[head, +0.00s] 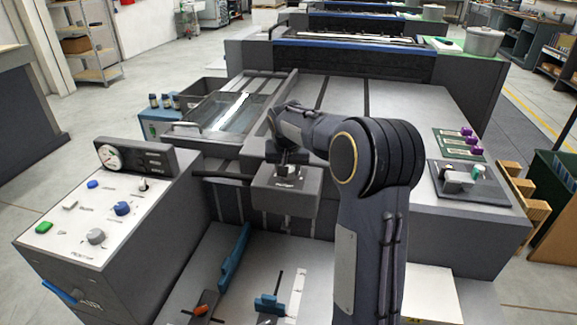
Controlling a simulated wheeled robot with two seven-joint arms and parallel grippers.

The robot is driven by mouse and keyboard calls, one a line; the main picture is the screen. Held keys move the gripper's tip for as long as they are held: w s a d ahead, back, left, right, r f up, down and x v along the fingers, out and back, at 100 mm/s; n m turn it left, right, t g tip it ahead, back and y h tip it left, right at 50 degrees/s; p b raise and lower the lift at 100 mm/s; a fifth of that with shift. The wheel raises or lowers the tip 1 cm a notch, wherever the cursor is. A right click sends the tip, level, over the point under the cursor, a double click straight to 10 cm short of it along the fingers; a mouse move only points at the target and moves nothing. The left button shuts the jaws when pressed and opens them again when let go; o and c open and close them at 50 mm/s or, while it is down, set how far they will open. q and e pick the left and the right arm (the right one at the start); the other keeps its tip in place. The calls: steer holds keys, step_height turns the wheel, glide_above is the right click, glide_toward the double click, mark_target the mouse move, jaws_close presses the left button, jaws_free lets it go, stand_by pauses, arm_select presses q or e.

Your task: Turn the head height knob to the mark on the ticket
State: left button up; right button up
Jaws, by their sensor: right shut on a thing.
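My right arm reaches up from the bottom and bends left. Its gripper (287,163) is small and partly hidden by its own wrist, and points down at the top of a dark grey box unit (284,198). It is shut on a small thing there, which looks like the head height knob. The knob is mostly hidden by the fingers, so its pointer and marks cannot be read. I cannot make out a ticket for sure; a pale sheet (433,292) lies at the lower right. My left gripper is not in view.
A control console (95,222) with a gauge (110,156), knobs and a green button stands at left. A blue handle (234,258) and a blue clamp (268,304) are on the lower bed. Purple-topped items (466,131) and a small fixture (468,180) stand at right.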

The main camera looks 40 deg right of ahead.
steer(key=shift+m+g+h, duration=0.3)
steer(key=shift+m, duration=0.7)
steer(key=o, duration=1)
steer(key=v, duration=0.7)
steer(key=shift+r, duration=0.4)
steer(key=shift+a, duration=0.15)
